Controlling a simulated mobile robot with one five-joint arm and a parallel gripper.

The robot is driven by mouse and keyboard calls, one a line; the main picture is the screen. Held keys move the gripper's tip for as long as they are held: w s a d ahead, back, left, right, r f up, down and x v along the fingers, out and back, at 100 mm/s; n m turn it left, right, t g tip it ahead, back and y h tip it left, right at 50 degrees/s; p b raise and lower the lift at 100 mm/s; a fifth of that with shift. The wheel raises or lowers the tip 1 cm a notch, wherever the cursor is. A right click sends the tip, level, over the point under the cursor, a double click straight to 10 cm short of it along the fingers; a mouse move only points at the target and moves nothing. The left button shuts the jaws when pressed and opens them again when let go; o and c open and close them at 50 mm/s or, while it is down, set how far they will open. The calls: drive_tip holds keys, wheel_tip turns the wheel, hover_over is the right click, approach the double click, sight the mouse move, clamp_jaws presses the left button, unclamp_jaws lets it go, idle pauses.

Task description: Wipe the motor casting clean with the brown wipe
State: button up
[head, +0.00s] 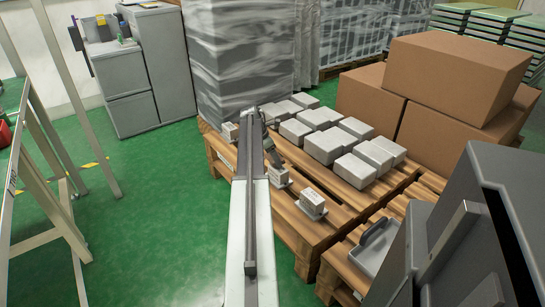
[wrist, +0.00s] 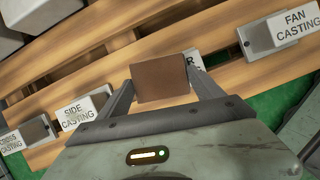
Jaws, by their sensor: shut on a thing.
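My gripper (wrist: 160,82) is shut on the brown wipe (wrist: 160,80), a flat brown square held between its two fingers in the wrist view. Just behind the wipe a white sign (wrist: 192,60) shows only the end of a word, an "R"; this may be the motor casting's sign. The wipe hides the rest of that place, so I cannot tell whether the wipe touches the casting or whether the casting is dirty. In the head view my gripper (head: 268,150) is over the near edge of the wooden pallet (head: 330,226).
Signs for a side casting (wrist: 84,112) and a fan casting (wrist: 297,27) stand either side, with another casting sign (wrist: 12,141) at far left. Several pale blocks (head: 325,146) fill the pallet behind. Cardboard boxes (head: 440,65) stand at right.

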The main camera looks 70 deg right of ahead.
drive_tip(key=shift+f+b, duration=1)
idle(0.5)
